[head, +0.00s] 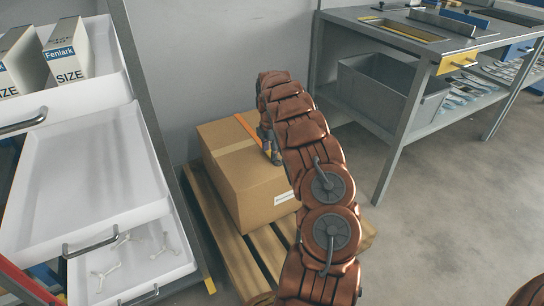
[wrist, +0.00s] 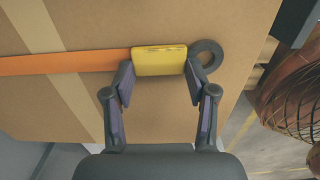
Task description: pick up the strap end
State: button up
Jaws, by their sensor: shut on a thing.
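The strap end is a yellow block (wrist: 157,61) with a black ring (wrist: 206,54) at its right side in the wrist view. An orange strap (wrist: 65,64) runs from it to the left across the brown carton. In the head view the strap (head: 246,127) shows on top of the carton (head: 238,195). My gripper (wrist: 158,70) is shut on the yellow block, one finger at each side of it. The right finger is close to the ring. My arm hides most of the strap end in the head view. I cannot tell whether the block touches the carton.
The carton stands on a wooden pallet (head: 222,238). White drawers (head: 95,190) on a rack are close on the left. A metal workbench (head: 385,130) with a grey bin (head: 375,90) stands at the right. The floor (head: 440,220) in front of it is clear.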

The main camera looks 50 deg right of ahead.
jog(key=shift+s+f, duration=0.1)
jog(key=shift+f, duration=0.05)
notch_tip(320, 180, up, 4)
jog(key=shift+f+p, duration=0.2)
jog(key=shift+p, duration=0.75)
jog(key=shift+s+a+r, duration=0.1)
jog(key=s+a+p, duration=0.1)
jog(key=s+a, duration=0.2)
jog(key=s+a+r+p, duration=0.1)
jog(key=s+a, duration=0.3)
jog(key=s+a+p, duration=0.1)
jog(key=s+a, duration=0.2)
jog(key=a, duration=0.1)
jog(key=shift+s+a+r+p, duration=0.15)
jog(key=shift+s+p, duration=0.2)
jog(key=shift+s, duration=0.05)
